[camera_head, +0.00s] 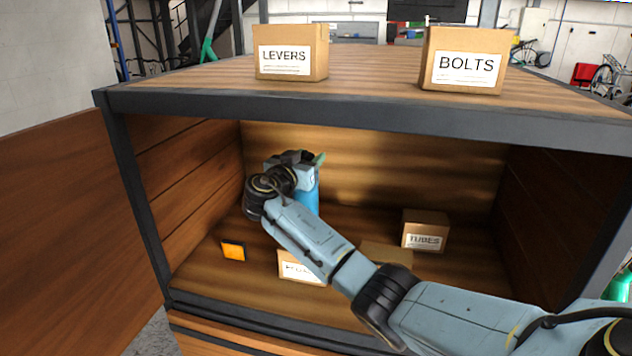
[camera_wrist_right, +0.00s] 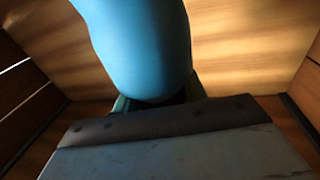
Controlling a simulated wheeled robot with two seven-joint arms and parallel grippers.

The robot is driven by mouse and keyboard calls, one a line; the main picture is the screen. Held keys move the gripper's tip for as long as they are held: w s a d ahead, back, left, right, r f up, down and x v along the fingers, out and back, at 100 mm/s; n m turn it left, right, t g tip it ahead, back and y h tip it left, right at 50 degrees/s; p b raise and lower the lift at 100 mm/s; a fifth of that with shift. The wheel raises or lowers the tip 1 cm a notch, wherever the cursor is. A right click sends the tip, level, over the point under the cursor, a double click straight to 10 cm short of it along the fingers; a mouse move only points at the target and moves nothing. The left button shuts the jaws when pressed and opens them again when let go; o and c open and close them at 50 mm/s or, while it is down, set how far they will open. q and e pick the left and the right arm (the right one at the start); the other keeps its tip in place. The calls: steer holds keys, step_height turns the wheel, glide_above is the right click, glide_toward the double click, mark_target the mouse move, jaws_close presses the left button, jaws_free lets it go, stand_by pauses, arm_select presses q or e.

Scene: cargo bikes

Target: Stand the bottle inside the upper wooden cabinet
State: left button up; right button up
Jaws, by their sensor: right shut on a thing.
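The blue bottle (camera_head: 308,198) is inside the upper wooden cabinet (camera_head: 340,104), toward its back left. It looks upright in the head view, and its lower part is hidden behind my right arm. My right gripper (camera_head: 298,163) is shut on the bottle near its top. In the right wrist view the bottle (camera_wrist_right: 140,45) fills the upper middle, in front of the gripper's fingers (camera_wrist_right: 158,100). I cannot tell whether the bottle touches the cabinet floor. My left gripper is not in view.
On the cabinet floor are an orange block (camera_head: 233,251), a labelled box (camera_head: 300,268) partly behind my arm, another box (camera_head: 388,254), and a TUBES box (camera_head: 425,231). LEVERS (camera_head: 290,64) and BOLTS (camera_head: 463,62) boxes stand on top. An open door (camera_head: 75,225) is at left.

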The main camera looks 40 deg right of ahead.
mark_target(310, 199)
step_height(310, 199, down, 4)
steer(key=shift+f+p, duration=0.2)
steer(key=shift+p, duration=0.25)
steer(key=shift+a, duration=0.1)
steer(key=shift+f, duration=0.15)
steer(key=o, duration=1.3)
steer(key=shift+c, duration=0.2)
